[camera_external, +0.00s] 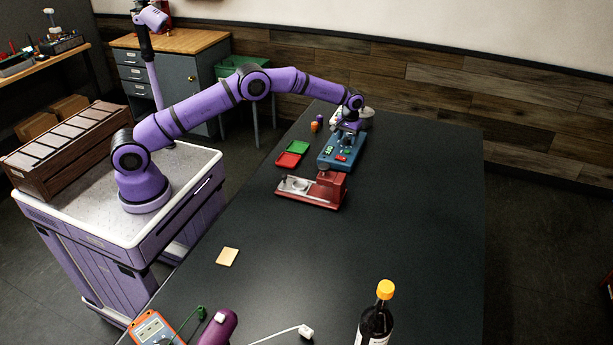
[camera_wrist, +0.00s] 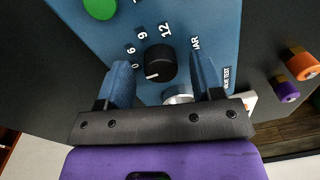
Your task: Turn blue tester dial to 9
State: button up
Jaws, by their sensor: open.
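The blue tester (camera_external: 331,149) stands on the dark table; its blue face (camera_wrist: 205,18) fills much of the wrist view. Its black dial (camera_wrist: 161,61) has a white mark that points to the lower left, toward the left finger. The labels 6, 9 and 12 run above the dial; a label beside the left finger is partly hidden. My gripper (camera_wrist: 164,75) is open, with one blue finger to each side of the dial and gaps between. In the external view my gripper (camera_external: 350,122) is over the far end of the tester, and the dial is hidden.
A red device (camera_external: 328,190) stands just in front of the tester. An orange knob-like piece (camera_wrist: 302,62) and a purple one (camera_wrist: 286,91) are beside the tester. The table's right side is clear.

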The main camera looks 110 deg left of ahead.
jog(key=shift+f, duration=0.25)
jog(key=c, duration=0.9)
